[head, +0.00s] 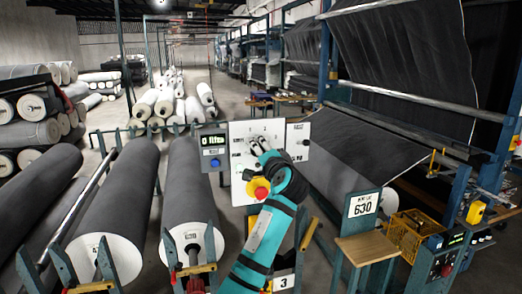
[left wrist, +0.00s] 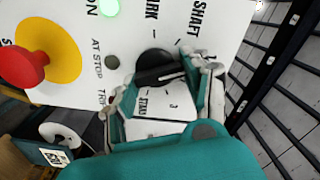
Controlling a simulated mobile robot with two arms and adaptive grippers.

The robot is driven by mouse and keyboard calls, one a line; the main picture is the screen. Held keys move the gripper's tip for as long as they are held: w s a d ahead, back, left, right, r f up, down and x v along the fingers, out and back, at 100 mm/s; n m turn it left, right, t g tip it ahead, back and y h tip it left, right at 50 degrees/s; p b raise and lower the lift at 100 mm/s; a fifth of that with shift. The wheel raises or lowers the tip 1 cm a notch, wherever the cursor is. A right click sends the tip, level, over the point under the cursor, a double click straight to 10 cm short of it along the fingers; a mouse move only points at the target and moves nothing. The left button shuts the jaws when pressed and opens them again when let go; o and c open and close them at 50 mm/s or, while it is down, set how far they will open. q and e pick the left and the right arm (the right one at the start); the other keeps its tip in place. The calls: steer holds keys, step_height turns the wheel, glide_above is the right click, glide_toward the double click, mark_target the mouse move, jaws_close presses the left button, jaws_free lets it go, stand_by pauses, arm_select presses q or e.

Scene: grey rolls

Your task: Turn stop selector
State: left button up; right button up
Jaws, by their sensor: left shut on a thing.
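A white control panel (head: 238,135) stands upright in the middle of the head view. My left gripper (head: 260,147) reaches up to its face from below. In the left wrist view a round black selector knob (left wrist: 152,60) with a raised bar sits on the panel (left wrist: 75,28). My left gripper (left wrist: 160,82) has a finger on each side of the knob and is shut on it. Printed words, among them "SHAFT" and "AT STOP", surround the knob. In the head view the gripper largely hides the knob. My right gripper is in neither view.
A red mushroom button (left wrist: 25,68) on a yellow disc is close left of the knob. A dark display box (head: 212,148) is at the panel's left. Large grey rolls (head: 190,185) lie on the left. A wooden stand (head: 367,248) and a loom frame are on the right.

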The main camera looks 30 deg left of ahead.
arm_select(q)
steer(key=shift+w+d+f+m, duration=0.1)
steer(key=shift+m, duration=2.05)
steer(key=shift+d+f+m, duration=0.1)
steer(key=shift+m, duration=2.05)
steer(key=o, duration=1.2)
steer(key=shift+c, duration=0.2)
